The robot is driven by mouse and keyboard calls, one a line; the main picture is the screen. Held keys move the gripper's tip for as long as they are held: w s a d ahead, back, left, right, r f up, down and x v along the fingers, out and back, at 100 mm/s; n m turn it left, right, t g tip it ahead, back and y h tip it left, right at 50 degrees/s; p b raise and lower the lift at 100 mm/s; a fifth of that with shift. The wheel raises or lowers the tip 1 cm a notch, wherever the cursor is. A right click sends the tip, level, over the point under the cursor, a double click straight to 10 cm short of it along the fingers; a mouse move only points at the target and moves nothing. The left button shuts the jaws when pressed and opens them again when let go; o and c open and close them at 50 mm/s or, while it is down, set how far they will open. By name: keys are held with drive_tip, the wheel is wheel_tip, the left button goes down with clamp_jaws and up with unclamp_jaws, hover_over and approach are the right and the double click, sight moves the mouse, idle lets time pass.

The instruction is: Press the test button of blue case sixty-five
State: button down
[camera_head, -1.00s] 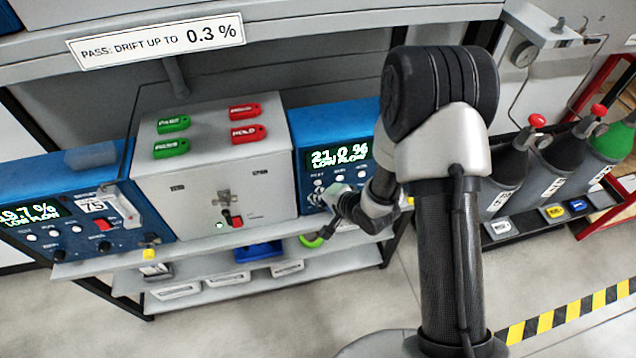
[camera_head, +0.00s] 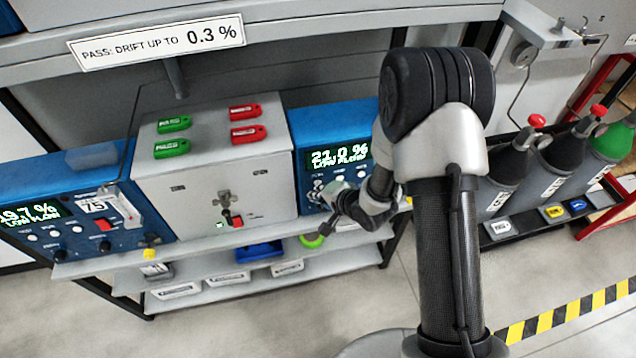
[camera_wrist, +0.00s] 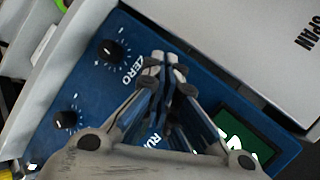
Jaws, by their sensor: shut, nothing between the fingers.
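The blue case on the right (camera_head: 325,121) shows "21.0 % LOW FLOW" on its display; my arm partly covers it and I see no number on it. The blue case on the left (camera_head: 75,174) carries a plate reading 75 and shows "19.7 % LOW FLOW". My gripper (camera_head: 331,197) is shut and empty in front of the right case's lower panel. In the wrist view, the shut fingertips (camera_wrist: 163,62) are over the panel near the words ZERO and RUN, hiding part of it. I cannot tell whether they touch it. The test button cannot be made out there.
A grey box (camera_head: 215,185) with red and green tags on top stands between the cases. In the wrist view two black knobs (camera_wrist: 110,50) stick out of the panel. Gas cylinders (camera_head: 510,165) stand at the right. A lower shelf (camera_head: 225,285) holds trays.

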drive_tip(key=shift+w+a, duration=0.1)
drive_tip(key=shift+w, duration=0.35)
idle(0.4)
idle(0.3)
drive_tip(key=shift+s+d, duration=0.25)
drive_tip(key=shift+s, duration=0.55)
drive_tip(key=s, duration=0.2)
drive_tip(key=s+d, duration=0.1)
drive_tip(key=s, duration=0.1)
drive_tip(key=shift+s+d, duration=0.2)
drive_tip(key=shift+s, duration=0.2)
idle(0.5)
